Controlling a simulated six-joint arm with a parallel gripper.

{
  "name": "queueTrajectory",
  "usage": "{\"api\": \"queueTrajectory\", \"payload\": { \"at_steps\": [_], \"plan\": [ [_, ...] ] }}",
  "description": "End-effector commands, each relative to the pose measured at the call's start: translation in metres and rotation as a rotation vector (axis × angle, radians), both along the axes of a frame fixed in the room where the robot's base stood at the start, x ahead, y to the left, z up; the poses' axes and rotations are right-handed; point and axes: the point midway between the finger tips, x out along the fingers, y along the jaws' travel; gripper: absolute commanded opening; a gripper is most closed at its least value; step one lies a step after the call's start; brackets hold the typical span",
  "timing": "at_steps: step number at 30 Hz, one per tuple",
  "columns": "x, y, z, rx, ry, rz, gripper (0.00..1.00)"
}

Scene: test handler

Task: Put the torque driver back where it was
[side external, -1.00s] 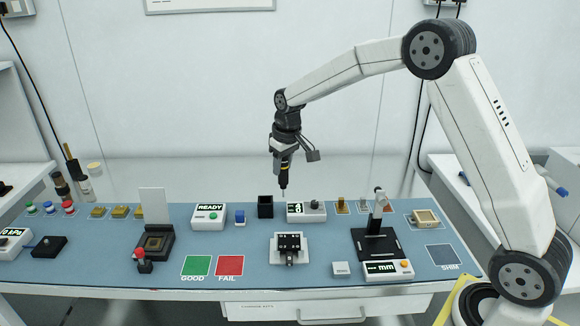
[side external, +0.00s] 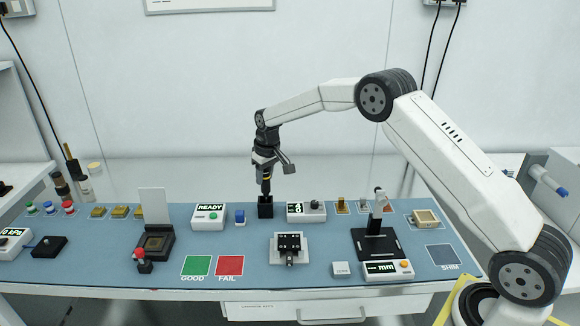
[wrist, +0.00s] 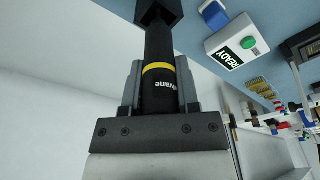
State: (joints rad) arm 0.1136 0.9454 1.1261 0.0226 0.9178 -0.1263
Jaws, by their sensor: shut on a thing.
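The torque driver (wrist: 160,50) is black with a yellow band and pale lettering, and fills the middle of the wrist view. My gripper (side external: 265,172) is shut on it, with a jaw on each side. In the side view the driver (side external: 266,187) hangs upright, its lower end at the black square holder (side external: 265,208) on the blue bench mat. The holder (wrist: 158,10) also shows at the top of the wrist view, at the driver's far end. The tip is hidden there; how deep it sits I cannot tell.
A white READY box (side external: 209,216) and a blue block (side external: 240,216) stand left of the holder. A white display box (side external: 306,212) stands close on its right. A black fixture (side external: 289,244) sits in front. Bare mat lies between holder and fixture.

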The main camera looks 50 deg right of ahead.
Motion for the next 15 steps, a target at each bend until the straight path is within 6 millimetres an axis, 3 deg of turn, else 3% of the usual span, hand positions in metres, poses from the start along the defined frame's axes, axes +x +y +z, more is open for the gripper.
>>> {"api": "queueTrajectory", "payload": {
  "at_steps": [8, 15],
  "plan": [
    [0.003, 0.000, -0.003, 0.000, -0.002, 0.000, 0.00],
    [0.005, -0.001, -0.027, 0.000, 0.001, 0.000, 0.00]
  ]
}}
